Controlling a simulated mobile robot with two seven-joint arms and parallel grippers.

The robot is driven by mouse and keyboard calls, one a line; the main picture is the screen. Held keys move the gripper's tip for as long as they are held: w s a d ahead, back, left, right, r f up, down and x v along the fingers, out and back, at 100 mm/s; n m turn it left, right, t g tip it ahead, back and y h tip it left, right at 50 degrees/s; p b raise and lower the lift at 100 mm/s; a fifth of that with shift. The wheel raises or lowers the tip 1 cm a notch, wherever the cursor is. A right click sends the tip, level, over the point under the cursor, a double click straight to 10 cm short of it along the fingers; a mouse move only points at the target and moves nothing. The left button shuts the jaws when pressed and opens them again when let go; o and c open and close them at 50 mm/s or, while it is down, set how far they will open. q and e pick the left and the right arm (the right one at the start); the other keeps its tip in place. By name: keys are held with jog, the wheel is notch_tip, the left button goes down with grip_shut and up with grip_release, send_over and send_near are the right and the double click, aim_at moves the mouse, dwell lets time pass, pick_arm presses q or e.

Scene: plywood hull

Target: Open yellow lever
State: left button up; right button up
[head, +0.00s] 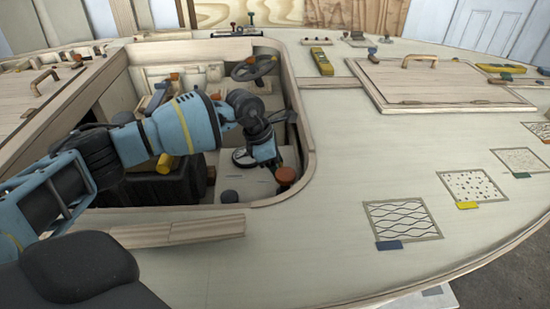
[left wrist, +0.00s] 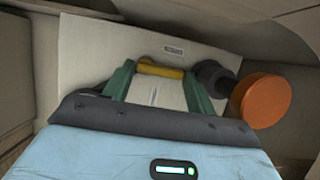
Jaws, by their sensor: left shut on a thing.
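The yellow lever (left wrist: 160,71) shows in the left wrist view as a short yellow bar in front of a pale panel. My left gripper (left wrist: 160,76) has its two green fingers on either side of the bar and is shut on it. In the head view my left gripper (head: 278,165) reaches down into the cockpit opening, and the wrist hides the lever there. An orange round knob on a dark stem (left wrist: 262,101) sits just right of the fingers; it also shows in the head view (head: 286,175). My right gripper is not in view.
The cockpit's wooden rim (head: 306,120) curves close around my left arm. A steering wheel (head: 254,68) stands behind the arm. A hatch with a handle (head: 430,80) and several patterned panels (head: 402,218) lie on the deck at right.

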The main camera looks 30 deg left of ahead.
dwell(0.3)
pick_arm(q)
jog(key=o, duration=1)
jog(key=shift+c, duration=0.2)
jog(key=shift+o, duration=0.2)
jog(key=shift+a+r, duration=0.1)
jog(key=shift+r, duration=0.3)
jog(key=v, duration=0.7)
jog(key=shift+s+p, duration=0.2)
jog(key=shift+p, duration=0.25)
